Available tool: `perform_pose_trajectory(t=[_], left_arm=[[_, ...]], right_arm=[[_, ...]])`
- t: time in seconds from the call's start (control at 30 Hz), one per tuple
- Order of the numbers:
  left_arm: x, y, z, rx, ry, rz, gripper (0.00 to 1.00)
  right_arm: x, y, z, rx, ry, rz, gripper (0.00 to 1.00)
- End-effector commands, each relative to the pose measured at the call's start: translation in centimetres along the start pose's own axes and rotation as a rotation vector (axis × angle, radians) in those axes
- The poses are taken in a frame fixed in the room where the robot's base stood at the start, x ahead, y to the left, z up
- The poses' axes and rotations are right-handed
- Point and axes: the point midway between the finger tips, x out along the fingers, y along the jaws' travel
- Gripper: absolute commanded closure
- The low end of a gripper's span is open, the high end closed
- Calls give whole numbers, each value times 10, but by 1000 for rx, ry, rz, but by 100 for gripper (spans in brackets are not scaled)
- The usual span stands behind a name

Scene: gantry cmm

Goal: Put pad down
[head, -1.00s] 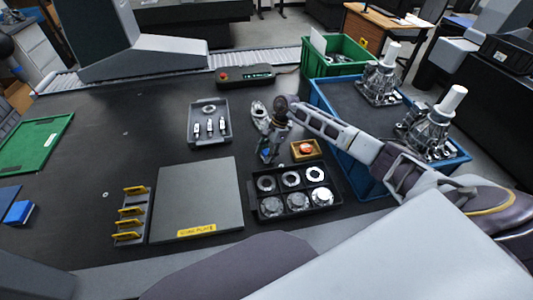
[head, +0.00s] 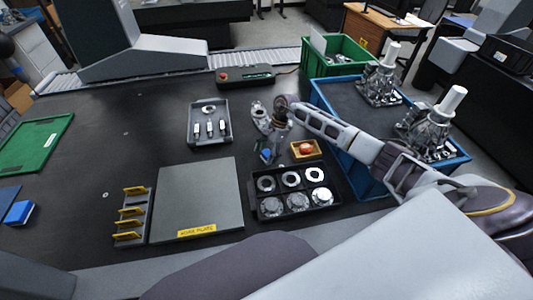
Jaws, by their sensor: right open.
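A small blue item (head: 266,153), which looks like the pad, lies on the dark table just left of a small wooden tray (head: 306,150) with an orange-red piece in it. My right gripper (head: 268,128) is open, above and slightly behind the blue item and apart from it as far as I can tell. Its fingers are small in the picture and overlap a metal part (head: 258,110) behind them. My left gripper is not in view.
A black tray of metal rings and discs (head: 296,208) lies in front, beside a grey work plate (head: 199,195). A grey tray (head: 194,139) sits behind left. A blue crate (head: 350,168) stands right.

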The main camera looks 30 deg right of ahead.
Motion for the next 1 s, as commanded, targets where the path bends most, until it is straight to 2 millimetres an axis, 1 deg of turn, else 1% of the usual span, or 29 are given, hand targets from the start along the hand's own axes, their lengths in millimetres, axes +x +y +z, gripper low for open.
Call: perform_pose_trajectory(t=[0.03,0.27,0.63,0.8,1.0], left_arm=[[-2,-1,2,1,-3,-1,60],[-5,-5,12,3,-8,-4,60],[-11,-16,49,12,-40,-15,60],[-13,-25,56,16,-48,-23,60],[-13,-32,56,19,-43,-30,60]], right_arm=[[-8,-1,0,0,2,-2,33],[-39,-1,0,0,3,-3,33],[-94,-1,0,1,3,-3,33],[-111,0,0,0,1,-2,33],[-119,0,0,0,1,-2,33]])
